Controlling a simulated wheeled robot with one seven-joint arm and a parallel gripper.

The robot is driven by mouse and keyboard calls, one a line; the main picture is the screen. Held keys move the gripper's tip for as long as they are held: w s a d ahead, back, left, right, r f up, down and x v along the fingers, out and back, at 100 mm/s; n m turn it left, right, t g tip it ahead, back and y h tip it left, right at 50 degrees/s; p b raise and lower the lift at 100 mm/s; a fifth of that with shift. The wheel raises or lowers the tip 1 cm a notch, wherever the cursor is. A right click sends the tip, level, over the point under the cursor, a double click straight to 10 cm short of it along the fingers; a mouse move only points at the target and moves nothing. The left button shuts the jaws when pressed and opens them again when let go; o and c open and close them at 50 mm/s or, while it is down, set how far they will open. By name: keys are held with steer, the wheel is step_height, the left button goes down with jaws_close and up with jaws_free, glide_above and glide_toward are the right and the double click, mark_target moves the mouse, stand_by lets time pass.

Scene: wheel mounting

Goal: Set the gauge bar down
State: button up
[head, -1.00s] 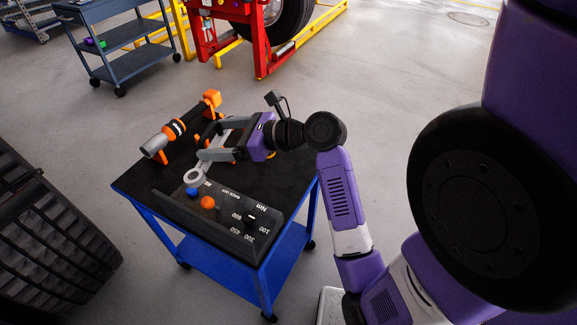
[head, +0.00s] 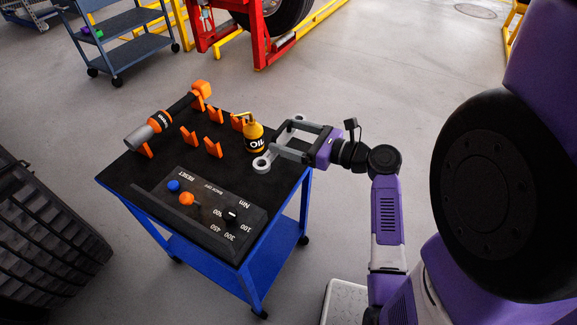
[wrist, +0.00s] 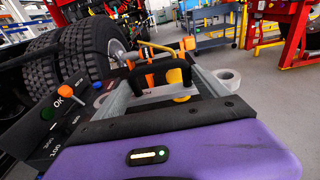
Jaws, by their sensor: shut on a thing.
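The gauge bar (head: 271,153) is a light grey bar with a ring at its near end in the head view. My gripper (head: 282,138) is shut on it, with both long grey fingers reaching left from the purple palm. The bar is by the right edge of the black-topped blue cart (head: 225,178), beside the oil can. I cannot tell how far it is above the top. In the wrist view the bar (wrist: 150,98) crosses between the fingers, and a ring sticks out past the right finger. My fingers partly hide the bar.
A yellow oil can (head: 254,139) stands just left of my gripper. Several orange holders (head: 213,147) and an orange-and-grey tool (head: 160,123) occupy the back and left of the cart. A control panel (head: 205,212) with knobs lines the front. Black top shows between holders and panel.

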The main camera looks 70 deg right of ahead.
mark_target(290, 171)
step_height(290, 171, down, 10)
steer(key=shift+f+b, duration=0.2)
steer(key=shift+b, duration=1)
steer(key=o, duration=1.8)
steer(key=p+v, duration=0.1)
steer(key=v, duration=1.1)
